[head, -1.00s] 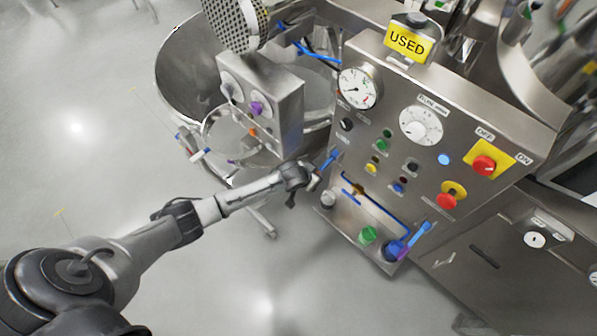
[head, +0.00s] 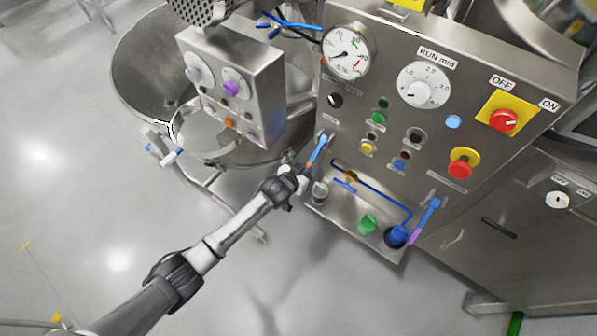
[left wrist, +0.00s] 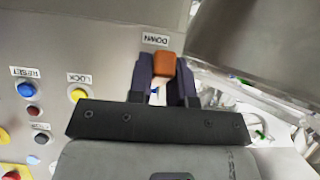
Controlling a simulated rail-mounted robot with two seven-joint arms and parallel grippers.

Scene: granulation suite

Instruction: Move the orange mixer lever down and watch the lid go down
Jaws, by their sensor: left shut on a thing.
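The orange mixer lever (left wrist: 164,65) sits between the two dark fingers of my left gripper (left wrist: 164,82) in the left wrist view, just under a DOWN label. My left gripper is shut on its orange end. In the head view my left gripper (head: 303,172) is at the lower left edge of the steel control panel (head: 300,130), where a blue lever part (head: 318,148) rises above the fingers. The orange end is mostly hidden there. The open steel mixer bowl (head: 140,65) stands behind; I cannot clearly make out its lid. My right gripper is not in view.
A grey box with knobs (head: 235,80) stands left of the panel. A second blue lever (head: 428,212), a green knob (head: 367,224) and a red button (head: 461,168) are to the right of my gripper. The floor (head: 60,160) at left is clear.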

